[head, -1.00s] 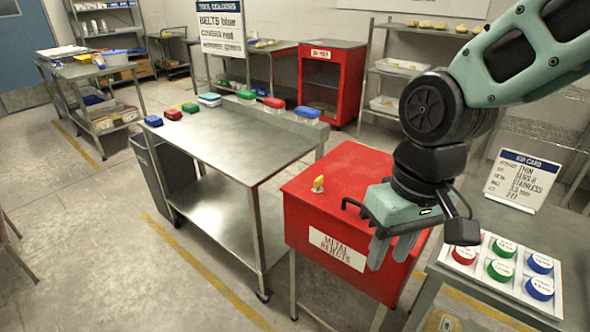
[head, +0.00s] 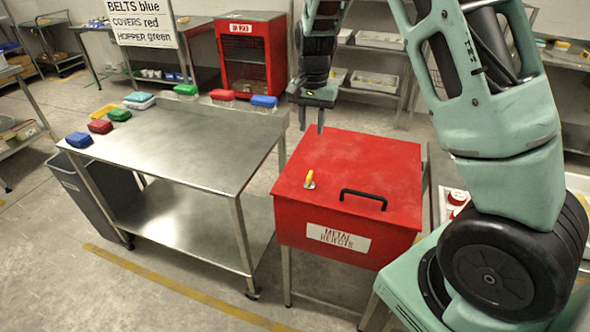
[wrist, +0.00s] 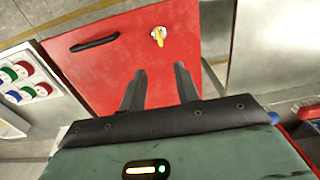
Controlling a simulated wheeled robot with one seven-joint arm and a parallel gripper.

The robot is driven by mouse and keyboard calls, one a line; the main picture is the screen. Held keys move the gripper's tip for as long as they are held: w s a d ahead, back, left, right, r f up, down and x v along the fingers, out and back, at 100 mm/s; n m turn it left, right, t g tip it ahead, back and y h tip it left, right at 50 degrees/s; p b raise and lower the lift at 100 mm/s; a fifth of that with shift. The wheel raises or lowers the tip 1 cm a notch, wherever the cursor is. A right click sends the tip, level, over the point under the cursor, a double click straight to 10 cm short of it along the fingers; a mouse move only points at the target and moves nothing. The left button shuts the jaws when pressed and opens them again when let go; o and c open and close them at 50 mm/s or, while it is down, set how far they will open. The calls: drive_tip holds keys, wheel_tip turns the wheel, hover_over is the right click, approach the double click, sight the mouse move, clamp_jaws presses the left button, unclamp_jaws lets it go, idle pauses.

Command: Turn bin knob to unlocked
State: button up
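The red bin (head: 352,149), labelled METAL REJECTS, stands right of the steel table. Its knob (head: 310,179) is a small yellow lever on a pale metal base, on the left part of the lid, left of the black handle. In the wrist view the knob (wrist: 159,36) lies beyond my fingertips with nothing touching it. I cannot read any lock marking. My gripper (head: 311,122) hangs at the back left of the bin, fingers pointing down. It is empty, and the wrist view shows its two fingers (wrist: 160,72) spread apart.
The black handle (head: 363,196) rises from the lid near the knob. The steel table (head: 180,150) carries several coloured brushes or blocks along its edges. A red cabinet (head: 252,55) stands behind. Coloured discs on a white tray (wrist: 24,82) lie beside the bin in the wrist view.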

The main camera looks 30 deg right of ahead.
sight(310, 174)
wheel_tip(310, 174, down, 17)
drive_tip(key=shift+s+r+p, duration=0.1)
drive_tip(key=shift+p, duration=1.05)
clamp_jaws()
